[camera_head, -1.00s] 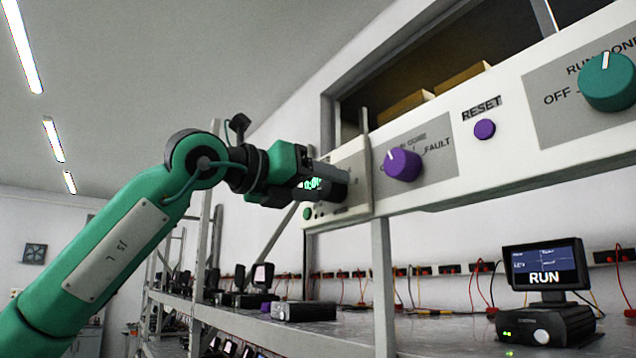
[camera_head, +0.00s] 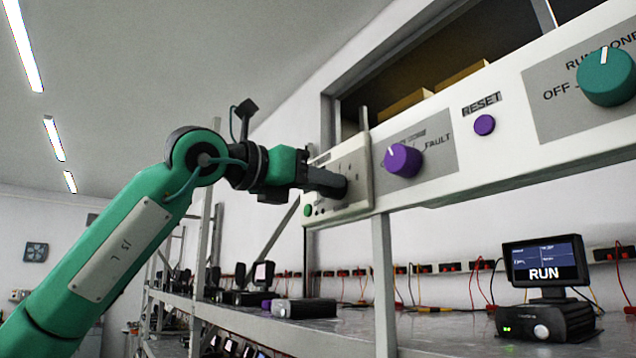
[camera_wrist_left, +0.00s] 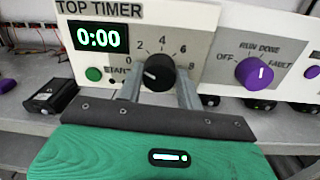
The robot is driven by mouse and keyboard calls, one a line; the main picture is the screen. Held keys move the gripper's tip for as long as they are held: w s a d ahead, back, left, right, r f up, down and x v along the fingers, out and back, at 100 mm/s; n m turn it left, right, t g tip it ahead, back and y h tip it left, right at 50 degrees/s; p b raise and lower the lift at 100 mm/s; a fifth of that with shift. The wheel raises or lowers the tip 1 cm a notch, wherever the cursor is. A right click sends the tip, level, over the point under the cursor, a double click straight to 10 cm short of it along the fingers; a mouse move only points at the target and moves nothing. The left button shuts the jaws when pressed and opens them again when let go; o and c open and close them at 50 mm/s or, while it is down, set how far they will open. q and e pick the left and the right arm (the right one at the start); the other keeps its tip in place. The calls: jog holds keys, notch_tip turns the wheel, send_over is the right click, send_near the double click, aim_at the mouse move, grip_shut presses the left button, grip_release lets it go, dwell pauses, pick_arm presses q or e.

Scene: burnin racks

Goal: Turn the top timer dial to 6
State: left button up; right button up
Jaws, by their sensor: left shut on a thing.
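The top timer panel shows in the left wrist view with a green 0:00 display (camera_wrist_left: 98,38) and marks from 0 to 8. Its round black dial (camera_wrist_left: 160,72) has a white pointer aimed left, near the 0 mark. My left gripper (camera_wrist_left: 158,85) has one finger on each side of the dial and is shut on it. In the head view my left gripper (camera_head: 325,181) reaches the timer panel (camera_head: 352,165) at the left end of the long white panel, covering part of its face. My right gripper is in neither view.
A purple run knob (camera_head: 403,161) sits right of the timer, then a purple reset button (camera_head: 485,125) and a teal knob (camera_head: 606,77). A green button (camera_wrist_left: 94,74) lies under the display. A shelf with devices and a RUN monitor (camera_head: 545,264) is below.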

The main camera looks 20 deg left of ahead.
pick_arm(q)
jog(key=shift+f+m+g+h+p, duration=0.15)
jog(key=shift+m+p, duration=0.65)
jog(key=shift+m, duration=2.7)
jog(key=shift+m+g+h+p, duration=0.15)
jog(key=shift+m+p, duration=0.7)
jog(key=shift+m, duration=2.65)
jog(key=shift+f+m+h+p, duration=0.15)
jog(key=shift+m+p, duration=0.65)
jog(key=shift+m, duration=2.7)
jog(key=o, duration=1)
